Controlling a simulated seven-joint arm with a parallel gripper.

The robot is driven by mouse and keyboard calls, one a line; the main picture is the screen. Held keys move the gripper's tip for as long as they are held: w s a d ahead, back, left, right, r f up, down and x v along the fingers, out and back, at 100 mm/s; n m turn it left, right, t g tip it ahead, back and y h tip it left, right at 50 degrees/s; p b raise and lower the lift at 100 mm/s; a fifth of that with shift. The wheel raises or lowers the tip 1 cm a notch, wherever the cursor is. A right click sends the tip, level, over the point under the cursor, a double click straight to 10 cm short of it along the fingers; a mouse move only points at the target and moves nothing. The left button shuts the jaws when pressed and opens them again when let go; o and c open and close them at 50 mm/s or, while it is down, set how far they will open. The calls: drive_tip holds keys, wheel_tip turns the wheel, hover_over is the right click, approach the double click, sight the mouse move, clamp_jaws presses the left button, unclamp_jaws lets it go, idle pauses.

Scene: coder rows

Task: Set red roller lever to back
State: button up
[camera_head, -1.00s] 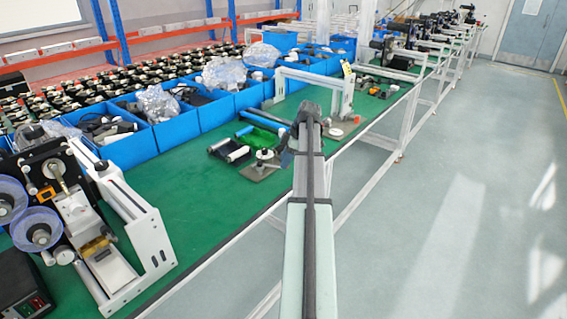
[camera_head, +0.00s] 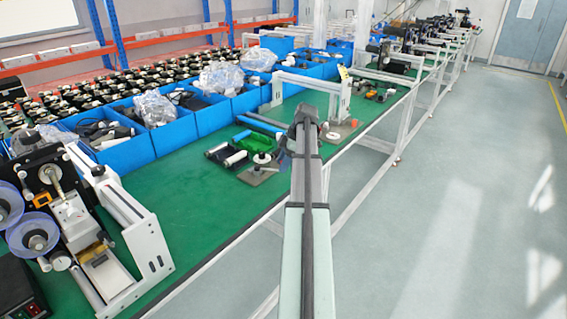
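A coder machine (camera_head: 70,215) stands on the green bench at the left. It has a white block, a brass-coloured part, a dark body and translucent blue reels (camera_head: 35,232). I cannot make out a red roller lever on it. A second white frame (camera_head: 312,83) stands farther along the bench, with rollers and small parts near it; no red lever is clear there either. My arm reaches from the bottom middle up to a dark joint (camera_head: 304,114). My gripper does not show clearly; the arm hides what lies behind that joint.
The green bench top (camera_head: 195,212) is clear between the coder and the rollers (camera_head: 228,155). Blue bins (camera_head: 122,146) with bagged parts line its back. A black box (camera_head: 20,290) sits at the lower left. Open floor (camera_head: 440,220) lies on the right.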

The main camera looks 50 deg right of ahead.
drive_tip(key=shift+o, duration=0.4)
drive_tip(key=v, duration=1.3)
drive_tip(key=shift+r, duration=0.35)
drive_tip(key=shift+s+d, duration=0.1)
drive_tip(key=shift+d, duration=0.05)
